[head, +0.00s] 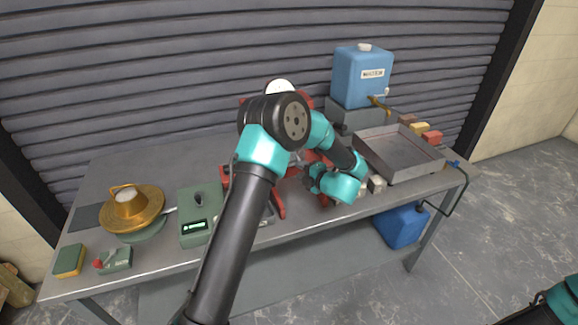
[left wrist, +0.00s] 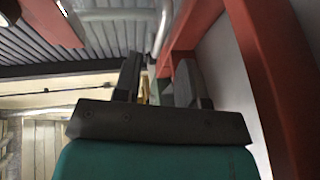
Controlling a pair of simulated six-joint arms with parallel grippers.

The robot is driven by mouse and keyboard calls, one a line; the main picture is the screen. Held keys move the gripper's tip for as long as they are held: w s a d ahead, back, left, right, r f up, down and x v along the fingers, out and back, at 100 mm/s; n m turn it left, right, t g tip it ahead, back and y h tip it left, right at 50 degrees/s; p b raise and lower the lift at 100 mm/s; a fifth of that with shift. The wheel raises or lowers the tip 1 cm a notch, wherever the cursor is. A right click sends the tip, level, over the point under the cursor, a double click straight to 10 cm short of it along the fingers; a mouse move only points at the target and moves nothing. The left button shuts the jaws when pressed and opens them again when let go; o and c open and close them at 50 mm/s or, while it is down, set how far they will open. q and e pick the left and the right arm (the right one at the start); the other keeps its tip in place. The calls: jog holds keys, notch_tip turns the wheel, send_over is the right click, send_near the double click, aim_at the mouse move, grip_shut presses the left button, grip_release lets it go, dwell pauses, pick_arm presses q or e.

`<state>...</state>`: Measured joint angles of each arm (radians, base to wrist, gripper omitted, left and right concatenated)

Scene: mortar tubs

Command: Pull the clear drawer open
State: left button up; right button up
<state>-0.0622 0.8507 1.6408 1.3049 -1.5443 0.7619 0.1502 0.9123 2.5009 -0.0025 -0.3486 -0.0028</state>
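The red frame (head: 278,203) stands mid-bench, largely hidden behind my left arm. I cannot make out the clear drawer in the head view. In the left wrist view, red bars (left wrist: 262,75) border a pale flat panel (left wrist: 228,60); I cannot tell whether this panel is the drawer. My left gripper (left wrist: 160,78) has its two dark fingers apart, with a gap between them beside a red bar. I see nothing clearly held in the gap. In the head view, its wrist is bent down in front of the red frame. My right gripper is out of view.
A blue water tank (head: 362,80) with a tap stands at the back right, near a metal tray (head: 392,160). A green scale (head: 200,215), a brass pan (head: 132,215) and a sponge (head: 69,261) stand at the left. A blue jerrycan (head: 400,228) is under the bench.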

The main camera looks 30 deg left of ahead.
pick_arm(q)
jog(key=x, duration=0.6)
jog(key=shift+w+a+f, duration=0.1)
jog(key=shift+a, duration=0.3)
jog(key=shift+c, duration=0.3)
grip_shut()
